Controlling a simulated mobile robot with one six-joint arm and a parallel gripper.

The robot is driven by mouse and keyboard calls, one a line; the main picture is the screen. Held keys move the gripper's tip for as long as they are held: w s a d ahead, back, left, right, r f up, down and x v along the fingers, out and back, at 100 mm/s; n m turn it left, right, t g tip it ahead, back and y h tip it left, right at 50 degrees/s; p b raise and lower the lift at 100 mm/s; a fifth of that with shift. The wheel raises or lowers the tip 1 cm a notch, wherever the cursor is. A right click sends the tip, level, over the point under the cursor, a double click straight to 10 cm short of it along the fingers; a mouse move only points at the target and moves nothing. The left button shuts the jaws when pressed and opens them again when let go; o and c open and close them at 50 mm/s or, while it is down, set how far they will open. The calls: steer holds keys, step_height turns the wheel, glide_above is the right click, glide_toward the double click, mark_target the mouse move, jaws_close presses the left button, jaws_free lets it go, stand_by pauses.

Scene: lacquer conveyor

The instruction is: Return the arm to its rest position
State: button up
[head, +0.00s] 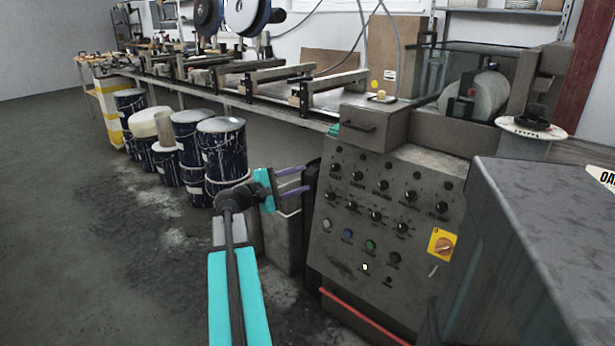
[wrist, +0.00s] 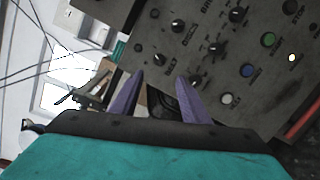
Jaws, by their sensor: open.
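My gripper (head: 292,180) is at the end of my teal and dark arm, beside the left edge of the grey control panel (head: 345,235) in the head view. Its two purple fingers are apart and nothing shows between them. In the wrist view my gripper (wrist: 160,80) points towards the panel (wrist: 210,75), with its knobs and coloured buttons ahead and to the right. I cannot tell whether the fingertips touch the panel edge.
Dark blue drums (head: 222,150) stand left of my gripper, under the long conveyor bench (head: 215,98). A grey cabinet (head: 540,230) fills the right front. A red bar (head: 362,318) runs low along the panel. The floor (head: 60,220) at left is clear.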

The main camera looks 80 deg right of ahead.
steer(key=shift+w+a, duration=0.25)
steer(key=shift+a, duration=0.1)
stand_by(0.3)
